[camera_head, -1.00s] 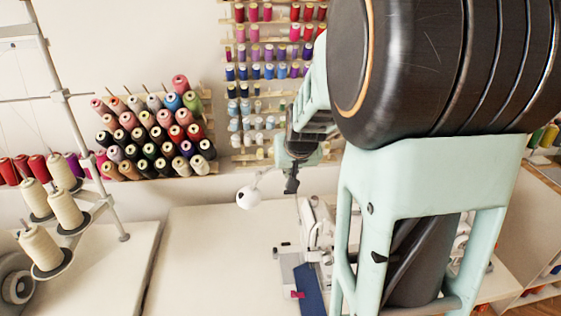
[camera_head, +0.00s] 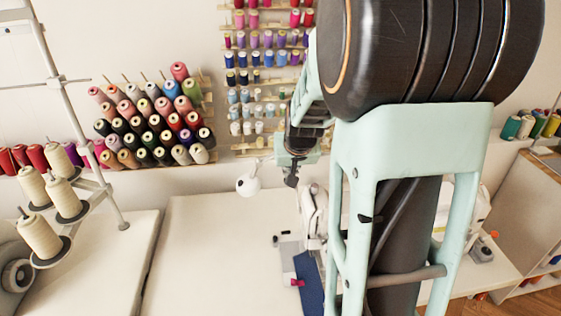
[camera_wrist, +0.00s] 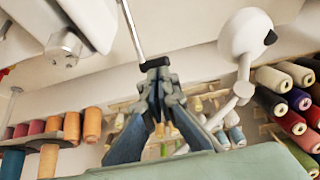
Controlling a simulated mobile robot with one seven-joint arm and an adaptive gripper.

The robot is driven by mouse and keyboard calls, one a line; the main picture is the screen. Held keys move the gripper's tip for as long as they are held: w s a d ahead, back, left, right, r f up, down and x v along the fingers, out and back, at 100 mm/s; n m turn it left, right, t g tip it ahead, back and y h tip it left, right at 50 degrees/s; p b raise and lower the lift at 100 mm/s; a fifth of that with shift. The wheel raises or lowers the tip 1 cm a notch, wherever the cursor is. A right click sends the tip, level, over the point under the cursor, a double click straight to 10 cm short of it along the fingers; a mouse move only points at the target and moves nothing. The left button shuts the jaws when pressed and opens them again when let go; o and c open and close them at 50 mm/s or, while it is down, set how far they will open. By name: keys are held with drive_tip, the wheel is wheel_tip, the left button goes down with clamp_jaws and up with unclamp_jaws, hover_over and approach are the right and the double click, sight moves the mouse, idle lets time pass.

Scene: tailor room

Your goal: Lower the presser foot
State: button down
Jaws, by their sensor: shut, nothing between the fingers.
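The white sewing machine (camera_head: 313,212) stands on the pale table, partly hidden behind my arm. A blue cloth (camera_head: 309,284) with a small red clip lies at its base. My gripper (camera_head: 292,180) points down just left of the machine's upper part. In the wrist view my gripper (camera_wrist: 154,65) is shut, its dark fingertips together and nothing between them. A thin metal rod (camera_wrist: 133,28) ends right at the fingertips in that picture; I cannot tell whether they touch. A white machine part with a round knob (camera_wrist: 65,45) shows at upper left. I cannot make out the presser foot.
A small white lamp (camera_head: 248,183) stands close left of my gripper; it also shows in the wrist view (camera_wrist: 245,38). Thread racks (camera_head: 150,125) line the wall behind. Cone spools (camera_head: 40,233) stand at left. The table (camera_head: 210,260) is clear left of the machine.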

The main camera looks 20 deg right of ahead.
drive_tip(key=shift+w+d+f+g+p, duration=0.15)
drive_tip(key=shift+w+f+g+p, duration=0.35)
drive_tip(key=shift+g+p, duration=0.5)
drive_tip(key=shift+w+d+f+y+b, duration=0.15)
drive_tip(key=shift+w+f, duration=0.1)
drive_tip(key=shift+f, duration=0.15)
drive_tip(key=shift+w+f+y+b, duration=0.15)
drive_tip(key=shift+w+f, duration=0.1)
drive_tip(key=shift+f, duration=0.15)
drive_tip(key=shift+r, duration=0.15)
drive_tip(key=shift+r+p, duration=0.5)
drive_tip(key=shift+r, duration=0.25)
drive_tip(key=v, duration=1.2)
